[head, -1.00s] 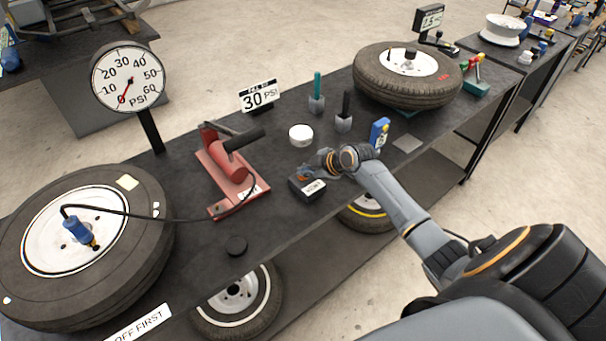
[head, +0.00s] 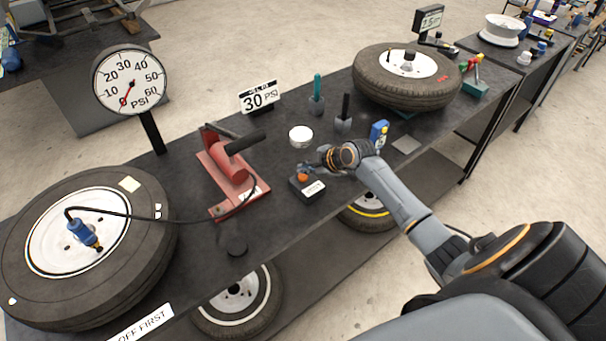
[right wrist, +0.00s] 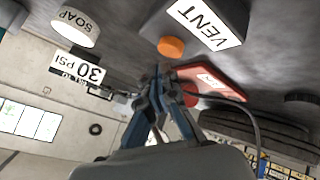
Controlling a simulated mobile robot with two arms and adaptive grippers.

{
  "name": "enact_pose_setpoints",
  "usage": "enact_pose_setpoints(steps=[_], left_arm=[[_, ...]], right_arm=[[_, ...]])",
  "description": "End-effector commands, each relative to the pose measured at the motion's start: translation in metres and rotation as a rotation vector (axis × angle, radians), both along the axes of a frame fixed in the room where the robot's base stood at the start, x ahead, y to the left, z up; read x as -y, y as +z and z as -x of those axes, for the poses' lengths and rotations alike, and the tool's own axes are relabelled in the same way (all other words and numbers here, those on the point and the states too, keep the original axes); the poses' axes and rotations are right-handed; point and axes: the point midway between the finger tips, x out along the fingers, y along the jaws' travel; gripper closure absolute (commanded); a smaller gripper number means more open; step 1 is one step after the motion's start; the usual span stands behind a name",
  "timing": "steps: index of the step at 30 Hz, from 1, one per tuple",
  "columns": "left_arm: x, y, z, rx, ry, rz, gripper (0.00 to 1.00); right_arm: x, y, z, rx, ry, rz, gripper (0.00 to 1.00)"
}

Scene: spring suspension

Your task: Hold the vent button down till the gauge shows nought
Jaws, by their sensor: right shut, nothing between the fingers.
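The black vent box (head: 304,194) stands on the bench with its orange button (head: 303,177) bare. The wrist view shows its white VENT label (right wrist: 207,22) and the orange button (right wrist: 171,47). My right gripper (head: 304,168) is shut and empty, just behind the button in the head view. In the wrist view its fingertips (right wrist: 157,76) look apart from the button. The round white gauge (head: 131,78) stands on a post, its red needle pointing down-left at or very near nought. My left gripper is not in view.
A tyre (head: 150,285) lies at the left, with a blue hose fitting (head: 83,233) on its wheel. A red foot pump (head: 232,175) stands left of the vent box. A white soap tub (head: 301,136) and a 30 PSI sign (head: 262,97) are behind it.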

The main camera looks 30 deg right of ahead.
Motion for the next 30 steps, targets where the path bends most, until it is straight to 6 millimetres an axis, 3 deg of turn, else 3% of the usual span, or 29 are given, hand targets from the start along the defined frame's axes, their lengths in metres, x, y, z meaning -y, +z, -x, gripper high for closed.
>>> enact_pose_setpoints(steps=[8, 22, 30], left_arm=[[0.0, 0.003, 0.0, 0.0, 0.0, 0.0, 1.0], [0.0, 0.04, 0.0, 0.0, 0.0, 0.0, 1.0], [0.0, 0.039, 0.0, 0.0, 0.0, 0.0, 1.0]], right_arm=[[0.0, 0.004, 0.0, 0.002, 0.001, 0.0, 1.0], [0.0, 0.049, 0.0, 0.001, 0.002, 0.002, 1.0], [0.0, 0.05, 0.0, 0.002, 0.001, 0.0, 1.0]])
